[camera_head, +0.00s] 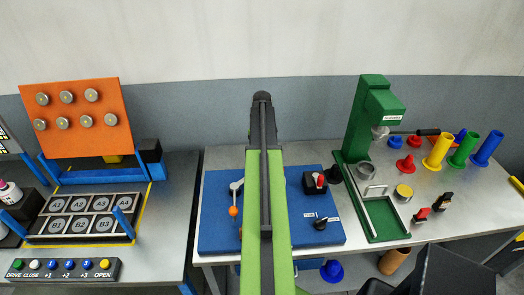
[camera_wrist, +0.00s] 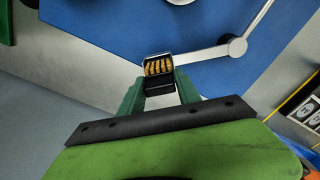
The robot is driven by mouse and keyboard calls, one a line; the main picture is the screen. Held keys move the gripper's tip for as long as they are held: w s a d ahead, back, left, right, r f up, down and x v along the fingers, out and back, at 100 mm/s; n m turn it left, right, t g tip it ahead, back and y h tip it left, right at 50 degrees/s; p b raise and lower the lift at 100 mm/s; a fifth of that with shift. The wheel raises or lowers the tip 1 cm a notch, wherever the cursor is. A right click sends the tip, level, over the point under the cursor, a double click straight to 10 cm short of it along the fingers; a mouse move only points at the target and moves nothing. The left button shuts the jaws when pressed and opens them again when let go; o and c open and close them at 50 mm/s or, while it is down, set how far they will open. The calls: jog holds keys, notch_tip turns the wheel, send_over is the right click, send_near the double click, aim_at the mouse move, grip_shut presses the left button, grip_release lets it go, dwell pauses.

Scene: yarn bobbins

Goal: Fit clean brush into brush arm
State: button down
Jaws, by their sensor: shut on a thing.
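In the wrist view, my gripper (camera_wrist: 158,88) has two green fingers closed on a small black brush (camera_wrist: 159,84) with golden bristles showing at its far end. A slim silver brush arm (camera_wrist: 205,54) with a round pivot (camera_wrist: 237,47) lies over the blue board. The free end of the arm reaches beside the bristle end of the brush; I cannot tell whether they touch or are joined. In the head view, part of the silver brush arm (camera_head: 237,186) shows just left of my green arm. My own arm hides the gripper and brush in this view.
The blue board (camera_head: 220,235) also carries a dark block with a red knob (camera_head: 320,180) and a small black part (camera_head: 320,223). A green stand (camera_head: 361,125) is to the right. Black and red pieces (camera_head: 420,215) lie on the bench. A labelled tray (camera_head: 80,240) is left.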

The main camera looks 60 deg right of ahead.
jog(key=shift+f+b, duration=0.4)
jog(key=shift+f, duration=0.15)
jog(key=c, duration=0.8)
grip_release()
jog(key=shift+o, duration=0.2)
jog(key=shift+r, duration=0.15)
notch_tip(320, 180, up, 17)
jog(key=p, duration=1.7)
jog(key=shift+r, duration=0.15)
